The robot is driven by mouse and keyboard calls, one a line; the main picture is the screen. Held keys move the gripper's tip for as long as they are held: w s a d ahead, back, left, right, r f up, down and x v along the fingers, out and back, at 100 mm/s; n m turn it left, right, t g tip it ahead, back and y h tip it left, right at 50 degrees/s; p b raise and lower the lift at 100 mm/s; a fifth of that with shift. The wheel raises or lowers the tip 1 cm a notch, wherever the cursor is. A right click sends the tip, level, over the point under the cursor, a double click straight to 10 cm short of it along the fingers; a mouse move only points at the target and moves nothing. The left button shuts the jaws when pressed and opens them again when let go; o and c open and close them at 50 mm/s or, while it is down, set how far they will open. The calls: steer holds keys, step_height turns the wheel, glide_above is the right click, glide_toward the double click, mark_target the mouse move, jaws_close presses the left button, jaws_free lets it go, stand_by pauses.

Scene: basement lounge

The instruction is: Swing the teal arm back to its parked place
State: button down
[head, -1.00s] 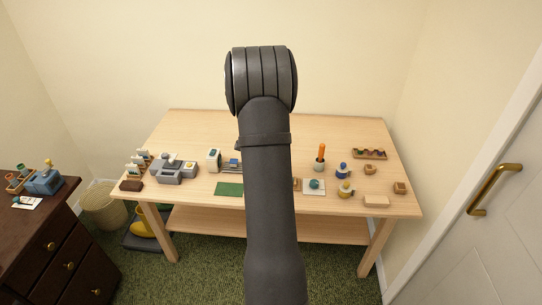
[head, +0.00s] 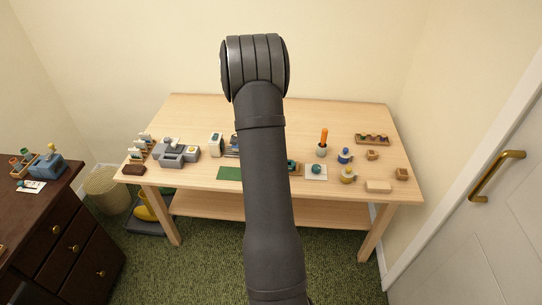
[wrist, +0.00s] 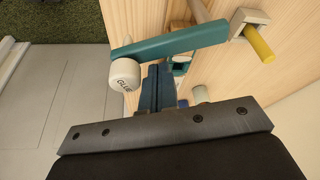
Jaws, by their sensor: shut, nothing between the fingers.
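The teal arm (wrist: 175,44) is a flat bar crossing the upper middle of the wrist view. A white round piece marked GLUE (wrist: 124,73) is at its left end. Its right end meets a pale grey bracket (wrist: 245,22) with a yellow peg (wrist: 259,43). My gripper (wrist: 158,70) is shut and empty, its blue fingertips just below the bar near the white piece. I cannot tell whether they touch the bar. In the head view my own arm hides the gripper and most of the middle of the table.
The wooden table (head: 340,115) has a clear back half. A green mat (head: 229,173), a grey machine (head: 176,152), a cup with an orange stick (head: 322,148) and small bottles (head: 345,156) stand along its front. A white door (head: 480,240) is at the right.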

steer(key=shift+s+a+m+g, duration=0.3)
steer(key=shift+a+m, duration=0.25)
steer(key=shift+m, duration=0.55)
steer(key=shift+s+a+m, duration=0.25)
steer(key=shift+a+m, duration=0.05)
steer(key=shift+a, duration=0.2)
steer(key=shift+d, duration=0.55)
step_height(320, 180, up, 10)
steer(key=shift+a+f, duration=0.2)
steer(key=shift+f, duration=0.05)
steer(key=shift+f, duration=0.1)
